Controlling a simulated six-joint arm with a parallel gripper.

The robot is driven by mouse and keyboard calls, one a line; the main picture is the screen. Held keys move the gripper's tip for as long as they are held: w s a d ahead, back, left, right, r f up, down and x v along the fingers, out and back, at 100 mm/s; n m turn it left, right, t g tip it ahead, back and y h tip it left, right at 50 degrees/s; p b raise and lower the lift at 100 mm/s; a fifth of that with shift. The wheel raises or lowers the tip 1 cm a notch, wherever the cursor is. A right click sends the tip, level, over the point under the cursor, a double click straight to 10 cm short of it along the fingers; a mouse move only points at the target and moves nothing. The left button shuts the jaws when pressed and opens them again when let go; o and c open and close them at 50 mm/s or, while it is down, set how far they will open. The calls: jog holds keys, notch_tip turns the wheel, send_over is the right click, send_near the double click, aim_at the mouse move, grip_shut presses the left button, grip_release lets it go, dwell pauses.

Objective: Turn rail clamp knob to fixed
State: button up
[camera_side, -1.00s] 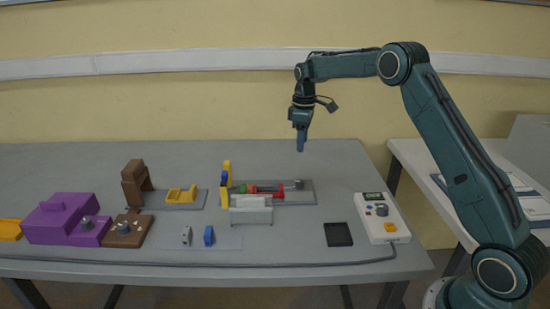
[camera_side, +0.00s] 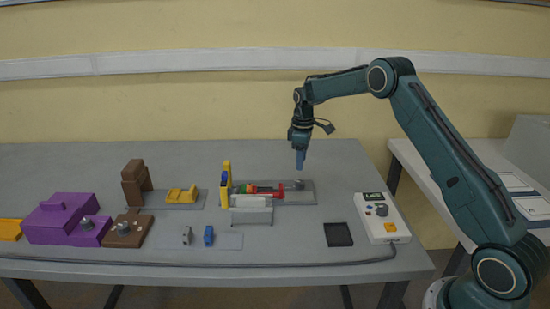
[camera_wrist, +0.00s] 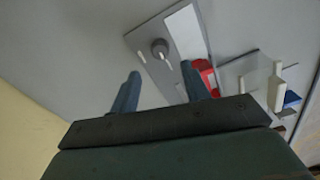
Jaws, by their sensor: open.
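A small dark grey knob (camera_side: 299,184), which I take to be the rail clamp knob, stands at the right end of a grey base plate (camera_side: 308,198). In the wrist view the knob (camera_wrist: 159,47) shows from above, with a thin pale pointer line and a short white mark beside it on the plate. My gripper (camera_side: 300,166) points down above the knob, apart from it. In the wrist view my gripper (camera_wrist: 160,72) is open and empty, and the knob appears just beyond the gap between its blue fingertips.
A red part (camera_side: 268,191) and a yellow upright (camera_side: 227,175) stand on the plate's left. A light grey block (camera_side: 250,215) is in front. A white control box (camera_side: 382,218) and black tray (camera_side: 338,234) lie right. Purple (camera_side: 60,220) and brown (camera_side: 122,231) boxes stand left.

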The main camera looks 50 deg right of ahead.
aim_at(300, 181)
notch_tip(300, 181, down, 8)
jog(key=shift+f, duration=0.1)
dwell(0.4)
jog(key=shift+c, duration=0.3)
jog(key=c, duration=0.9)
